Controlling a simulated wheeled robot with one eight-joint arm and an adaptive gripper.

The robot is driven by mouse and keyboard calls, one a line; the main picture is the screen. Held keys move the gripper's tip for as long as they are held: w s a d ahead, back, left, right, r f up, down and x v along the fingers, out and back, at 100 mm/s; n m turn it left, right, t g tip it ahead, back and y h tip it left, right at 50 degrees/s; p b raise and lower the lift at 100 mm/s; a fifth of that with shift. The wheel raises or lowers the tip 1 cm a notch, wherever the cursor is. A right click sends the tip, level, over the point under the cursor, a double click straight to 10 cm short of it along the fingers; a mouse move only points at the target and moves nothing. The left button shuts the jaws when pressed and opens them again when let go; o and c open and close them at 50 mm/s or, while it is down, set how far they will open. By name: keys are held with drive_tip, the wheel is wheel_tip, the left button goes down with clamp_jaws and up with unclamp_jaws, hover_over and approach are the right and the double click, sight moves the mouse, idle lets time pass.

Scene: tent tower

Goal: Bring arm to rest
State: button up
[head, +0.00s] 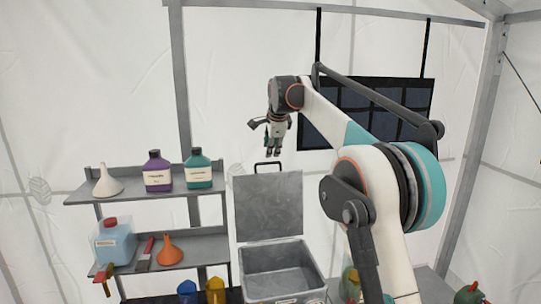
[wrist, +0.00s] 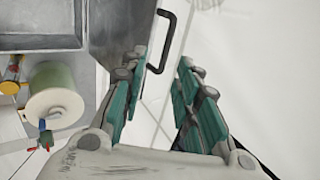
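My gripper (head: 274,150) hangs from the raised arm, fingers pointing down, above the open lid of a grey metal box (head: 285,272) in the head view. In the wrist view my gripper (wrist: 162,75) has its two teal-lined fingers spread apart with nothing between them. The lid's black handle (wrist: 166,40) shows just beyond the left finger, and it stands at the lid's top edge (head: 268,166) in the head view. I see no contact between fingers and handle.
Left shelves carry a white funnel (head: 107,182), a purple bottle (head: 157,172), a teal bottle (head: 198,169), a blue jug (head: 116,242) and an orange funnel (head: 169,252). A dark panel (head: 350,110) hangs behind my arm.

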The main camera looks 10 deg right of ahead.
drive_tip(key=shift+s+r, duration=0.3)
drive_tip(key=shift+r, duration=0.1)
drive_tip(key=shift+f, duration=0.1)
drive_tip(key=s+f+n+b, duration=0.5)
drive_tip(key=s+f+b, duration=0.5)
drive_tip(key=s, duration=0.4)
drive_tip(key=s+f+n+b, duration=0.5)
drive_tip(key=s+f+b, duration=0.5)
drive_tip(key=s, duration=0.5)
drive_tip(key=s+f+n+b, duration=0.4)
drive_tip(key=s+f+b, duration=0.4)
drive_tip(key=s+f, duration=0.7)
drive_tip(key=s+f+n+b, duration=0.4)
drive_tip(key=s+f+b, duration=0.55)
drive_tip(key=f, duration=0.95)
wheel_tip(320, 180, up, 35)
drive_tip(key=s+p, duration=0.2)
drive_tip(key=p, duration=3.4)
drive_tip(key=shift+d+r+p, duration=0.15)
drive_tip(key=shift+d+p, duration=0.25)
drive_tip(key=shift+d, duration=0.05)
